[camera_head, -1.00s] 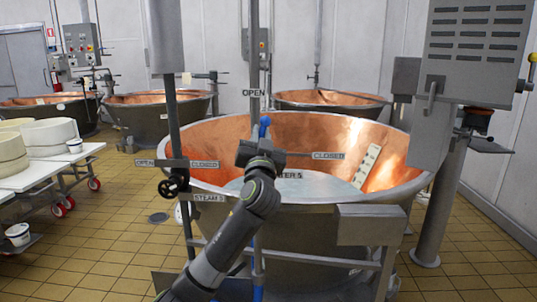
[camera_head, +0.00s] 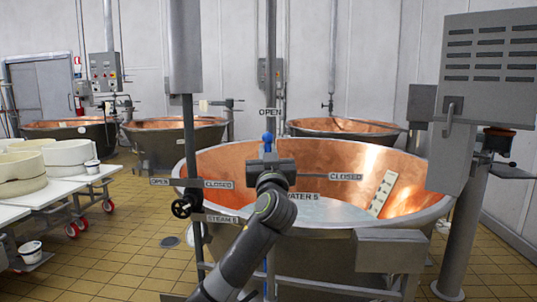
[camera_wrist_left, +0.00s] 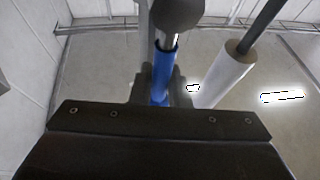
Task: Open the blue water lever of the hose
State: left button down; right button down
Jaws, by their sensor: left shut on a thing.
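The blue water lever (camera_head: 267,139) stands about upright on the pipe in front of the big copper vat, just below the OPEN label (camera_head: 270,112). The CLOSED label (camera_head: 345,176) is to its right. My left gripper (camera_head: 268,160) is at the lever, its fingers largely hidden behind its own body in the head view. In the left wrist view the blue lever (camera_wrist_left: 161,75) runs between the fingers of my left gripper (camera_wrist_left: 160,88), which is shut on it. A dark round knob end shows above the blue part. My right gripper is not in view.
The copper vat (camera_head: 230,158) stands right behind the lever. A black valve wheel (camera_head: 186,204) on a pipe is to the left. A grey control box (camera_head: 497,90) hangs at the right. White tables with cheeses (camera_head: 70,152) stand at the left.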

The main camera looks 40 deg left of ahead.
pick_arm(q)
jog(key=c, duration=1.4)
grip_release()
jog(key=shift+a, duration=0.1)
